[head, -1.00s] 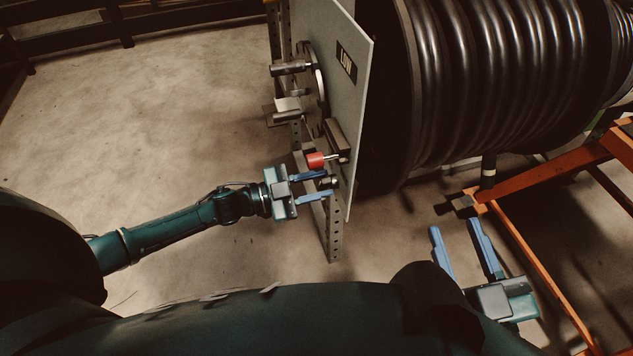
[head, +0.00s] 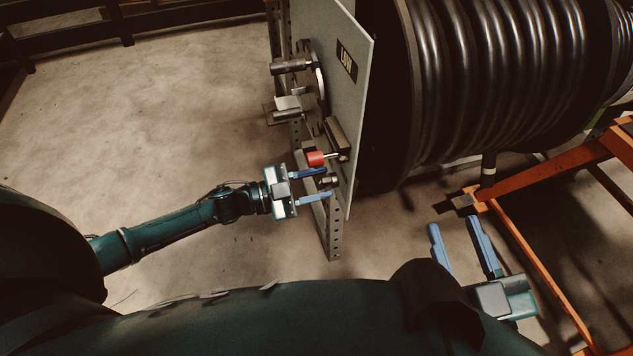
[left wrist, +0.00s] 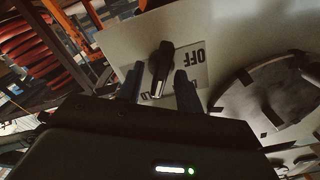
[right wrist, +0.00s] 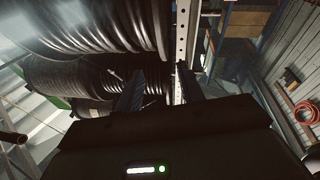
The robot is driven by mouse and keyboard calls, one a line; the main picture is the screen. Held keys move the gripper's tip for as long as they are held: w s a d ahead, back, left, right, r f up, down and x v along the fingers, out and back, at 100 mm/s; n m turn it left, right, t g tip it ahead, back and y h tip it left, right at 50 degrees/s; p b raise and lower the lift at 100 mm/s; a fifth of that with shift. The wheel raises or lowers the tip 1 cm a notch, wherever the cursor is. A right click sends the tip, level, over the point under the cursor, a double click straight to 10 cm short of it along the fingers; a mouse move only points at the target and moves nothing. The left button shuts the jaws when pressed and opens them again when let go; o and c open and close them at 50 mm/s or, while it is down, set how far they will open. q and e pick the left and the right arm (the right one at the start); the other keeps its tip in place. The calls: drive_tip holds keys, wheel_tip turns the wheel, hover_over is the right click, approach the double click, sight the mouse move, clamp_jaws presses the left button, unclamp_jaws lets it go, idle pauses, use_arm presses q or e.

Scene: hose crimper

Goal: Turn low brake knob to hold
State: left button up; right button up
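The low brake knob (head: 328,181) is a small metallic piece on the side of the grey panel marked LOW (head: 350,110). In the left wrist view the knob (left wrist: 162,66) is a dark bar over a label reading OFF (left wrist: 196,57), with a partly hidden word ending in LD. My left gripper (head: 322,184) is open, its blue fingers on either side of the knob; the left wrist view shows gaps beside it (left wrist: 158,82). My right gripper (head: 460,232) is open and empty, away from the panel.
A red-tipped lever (head: 316,159) sticks out just above my left fingers. A round wheel-like part (head: 318,85) sits higher on the panel. Large black hose coils (head: 490,75) stand behind it, and an orange frame (head: 550,180) is at right. Floor at left is clear.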

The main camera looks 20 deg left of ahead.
use_arm(q)
drive_tip(key=shift+a, duration=0.1)
drive_tip(key=p+v, duration=0.2)
drive_tip(key=v, duration=1.1)
